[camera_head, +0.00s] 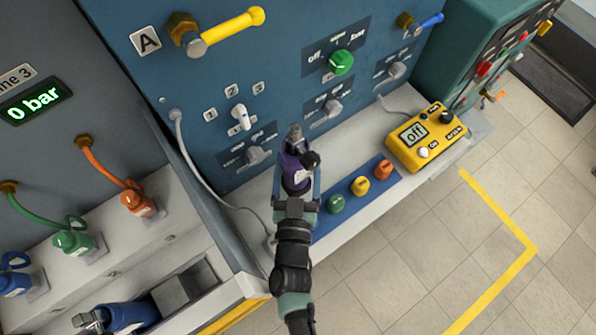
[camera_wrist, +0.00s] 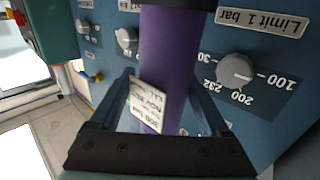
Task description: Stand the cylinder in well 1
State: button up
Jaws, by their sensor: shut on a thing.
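A purple cylinder (camera_head: 293,172) with a dark and metal valve on top is held in my gripper (camera_head: 297,190) in front of the blue panel. In the wrist view, the purple cylinder (camera_wrist: 172,65) stands between the two blue fingers of my gripper (camera_wrist: 168,105), with a white label on its side. My gripper is shut on it. The cylinder's lower end is hidden by my gripper in the head view, so I cannot tell whether it touches anything. I cannot make out which place is well 1.
A blue cylinder (camera_head: 128,316) lies at lower left. A blue strip with green (camera_head: 336,204), yellow (camera_head: 360,186) and red (camera_head: 383,169) caps is right of my gripper. A yellow meter (camera_head: 425,138) reads "off". A grey hose (camera_head: 200,186) hangs left. A white selector (camera_head: 240,117) shows 1, 2, 3.

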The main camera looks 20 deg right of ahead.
aim_at(298, 185)
jog(key=shift+w+f+b, duration=0.1)
jog(key=shift+f+b, duration=0.4)
jog(key=shift+f, duration=1.15)
jog(key=shift+f, duration=0.15)
jog(key=o, duration=1.4)
jog(key=shift+f, duration=0.2)
jog(key=shift+o, duration=0.8)
jog(key=shift+r, duration=0.1)
